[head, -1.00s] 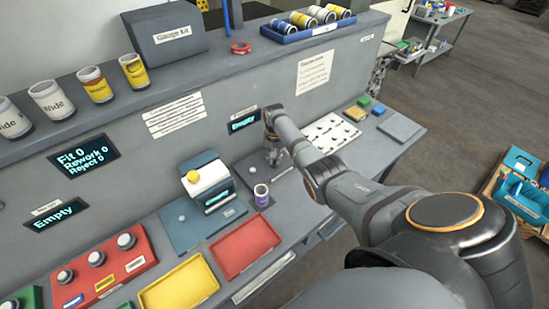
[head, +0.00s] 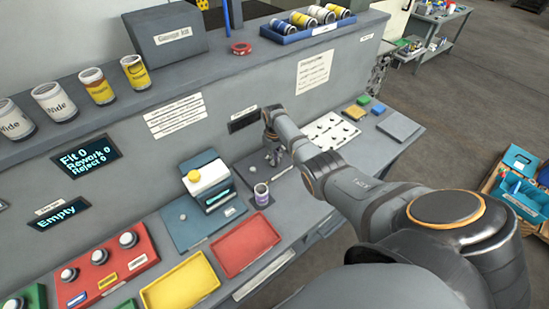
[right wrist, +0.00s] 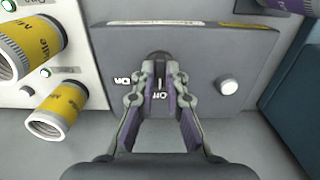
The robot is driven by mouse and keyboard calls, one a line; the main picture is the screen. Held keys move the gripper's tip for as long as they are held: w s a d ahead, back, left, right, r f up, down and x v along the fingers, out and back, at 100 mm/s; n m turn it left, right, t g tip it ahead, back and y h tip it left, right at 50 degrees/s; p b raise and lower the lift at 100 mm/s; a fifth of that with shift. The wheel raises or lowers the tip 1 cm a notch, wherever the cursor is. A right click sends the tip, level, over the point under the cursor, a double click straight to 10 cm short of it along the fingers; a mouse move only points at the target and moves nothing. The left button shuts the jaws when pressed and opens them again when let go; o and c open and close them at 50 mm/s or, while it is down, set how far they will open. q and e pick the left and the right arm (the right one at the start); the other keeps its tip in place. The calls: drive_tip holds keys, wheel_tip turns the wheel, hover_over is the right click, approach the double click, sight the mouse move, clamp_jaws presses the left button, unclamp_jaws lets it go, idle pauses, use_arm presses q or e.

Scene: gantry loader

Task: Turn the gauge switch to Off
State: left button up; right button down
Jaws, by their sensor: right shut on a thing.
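The gauge switch is a small black knob (right wrist: 159,60) on a dark grey plate (right wrist: 228,62) in the right wrist view. "On" is marked to its left and "Off" below it. My right gripper (right wrist: 159,72) is closed around the knob, one finger on each side. The knob's handle between the fingers appears to point down at "Off". In the head view my right gripper (head: 274,155) is low over the grey plate (head: 254,180), and the knob is hidden there. The small display (head: 243,119) behind it is dark. My left gripper is not in view.
A purple-labelled can (head: 261,195) stands close to the plate's near side. Yellow cans (right wrist: 58,112) show left of the plate in the wrist view.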

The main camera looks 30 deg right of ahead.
drive_tip(key=shift+w+r, duration=0.1)
idle(0.5)
drive_tip(key=c, duration=1.4)
unclamp_jaws()
wheel_tip(320, 180, up, 12)
